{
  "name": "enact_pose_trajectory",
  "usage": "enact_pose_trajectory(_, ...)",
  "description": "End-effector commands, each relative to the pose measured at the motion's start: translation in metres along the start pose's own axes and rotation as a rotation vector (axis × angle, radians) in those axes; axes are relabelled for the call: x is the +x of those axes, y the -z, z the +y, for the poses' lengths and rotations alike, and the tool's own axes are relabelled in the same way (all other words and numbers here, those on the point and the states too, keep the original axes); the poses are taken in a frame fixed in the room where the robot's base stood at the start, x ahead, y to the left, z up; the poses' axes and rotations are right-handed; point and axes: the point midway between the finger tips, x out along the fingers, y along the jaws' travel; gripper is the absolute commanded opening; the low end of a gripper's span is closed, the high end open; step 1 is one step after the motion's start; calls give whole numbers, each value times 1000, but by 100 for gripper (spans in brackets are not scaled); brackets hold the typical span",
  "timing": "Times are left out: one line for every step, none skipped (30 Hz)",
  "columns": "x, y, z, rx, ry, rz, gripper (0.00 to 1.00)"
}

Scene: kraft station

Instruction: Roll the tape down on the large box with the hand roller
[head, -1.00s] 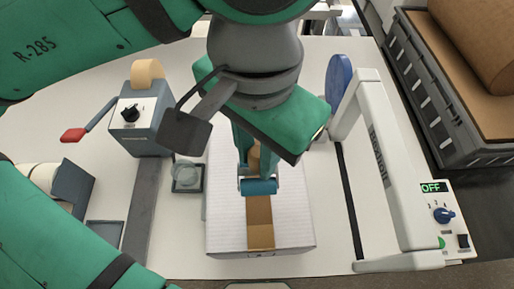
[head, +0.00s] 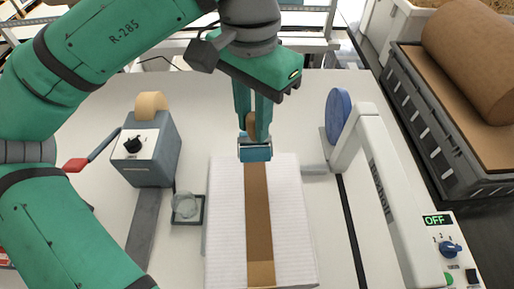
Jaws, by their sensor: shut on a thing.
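The large box (head: 225,225) is white and stands on the table in the middle of the head view. A brown strip of tape (head: 259,222) runs lengthwise along its top, with a lighter piece at the near end. My gripper (head: 251,122) is shut on the hand roller (head: 255,151), which has a blue-teal head. The roller is at the far end of the box, over the tape line. Whether it touches the tape or hovers just above cannot be told. My fingers partly hide the roller's handle.
A tape dispenser (head: 150,150) with a red-tipped lever stands left of the box. A small glass dish (head: 185,205) sits close to the box's left side. A white sealer frame (head: 385,190) with a display reading OFF stands right. A grey crate (head: 435,125) is farther right.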

Motion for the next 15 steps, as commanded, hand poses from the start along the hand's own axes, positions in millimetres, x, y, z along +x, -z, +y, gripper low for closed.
enact_pose_trajectory(1,4,-4,-1,0,-1,6)
enact_pose_trajectory(1,5,-5,-1,0,-2,6)
enact_pose_trajectory(2,6,-6,0,1,-3,6)
enact_pose_trajectory(3,6,-7,0,1,-3,6)
enact_pose_trajectory(4,6,-7,0,2,-4,6)
enact_pose_trajectory(6,6,-7,0,2,-4,6)
enact_pose_trajectory(7,6,-7,-1,2,-4,6)
enact_pose_trajectory(8,6,-7,-1,2,-4,6)
enact_pose_trajectory(11,5,-7,-2,2,-4,6)
enact_pose_trajectory(13,5,-7,-2,2,-4,6)
enact_pose_trajectory(15,5,-7,-2,2,-4,6)
enact_pose_trajectory(18,5,-7,-1,2,-3,6)
enact_pose_trajectory(21,5,-7,-1,1,-3,6)
enact_pose_trajectory(24,5,-7,-1,1,-3,6)
enact_pose_trajectory(27,5,-6,-1,0,-4,6)
